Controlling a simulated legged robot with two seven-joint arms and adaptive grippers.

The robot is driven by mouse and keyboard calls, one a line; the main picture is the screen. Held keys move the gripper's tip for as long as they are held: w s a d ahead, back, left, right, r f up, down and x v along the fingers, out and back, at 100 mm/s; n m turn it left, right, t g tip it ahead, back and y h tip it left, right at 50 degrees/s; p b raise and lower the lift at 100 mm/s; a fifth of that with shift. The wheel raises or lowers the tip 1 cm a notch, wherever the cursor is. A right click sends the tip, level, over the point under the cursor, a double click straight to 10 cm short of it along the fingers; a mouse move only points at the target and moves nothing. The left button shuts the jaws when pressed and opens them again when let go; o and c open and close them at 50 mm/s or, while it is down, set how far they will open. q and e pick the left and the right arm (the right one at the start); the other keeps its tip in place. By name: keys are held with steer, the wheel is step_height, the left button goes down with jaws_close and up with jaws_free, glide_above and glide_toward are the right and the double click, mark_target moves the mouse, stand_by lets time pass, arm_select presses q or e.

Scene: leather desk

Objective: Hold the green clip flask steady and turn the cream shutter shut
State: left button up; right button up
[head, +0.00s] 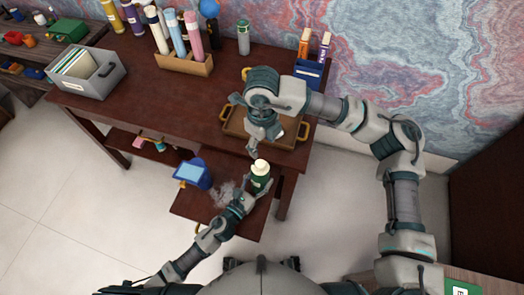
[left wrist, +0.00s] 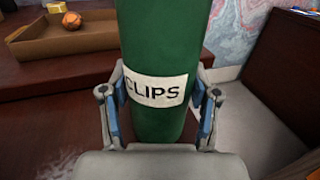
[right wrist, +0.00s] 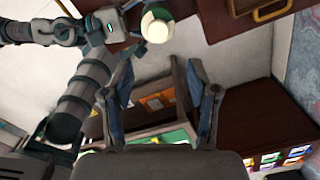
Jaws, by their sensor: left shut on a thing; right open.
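The green clip flask (head: 259,184) with a white CLIPS label stands upright at the front of the desk. It fills the middle of the left wrist view (left wrist: 160,45). Its cream shutter (head: 261,167) is on top and also shows from above in the right wrist view (right wrist: 156,27). My left gripper (head: 250,194) is shut around the flask's sides, one finger on each side of the label. My right gripper (head: 254,148) is open and empty, just behind and above the shutter, apart from it. In the right wrist view the shutter lies beyond its fingers (right wrist: 164,80).
A brown tray (head: 233,126) with gold handles lies behind the flask, under my right arm. A blue device (head: 192,173) stands left of the flask. A grey file box (head: 87,75), a rack of tubes (head: 183,63) and a blue holder (head: 309,70) stand farther back.

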arm_select(q)
steer(key=shift+a+f, duration=0.1)
steer(key=shift+f, duration=0.1)
arm_select(e)
steer(key=shift+r, duration=0.5)
arm_select(q)
steer(key=o, duration=1.2)
steer(key=shift+o, duration=0.7)
steer(key=shift+w+r, duration=0.1)
arm_select(e)
steer(key=shift+w+a, duration=0.1)
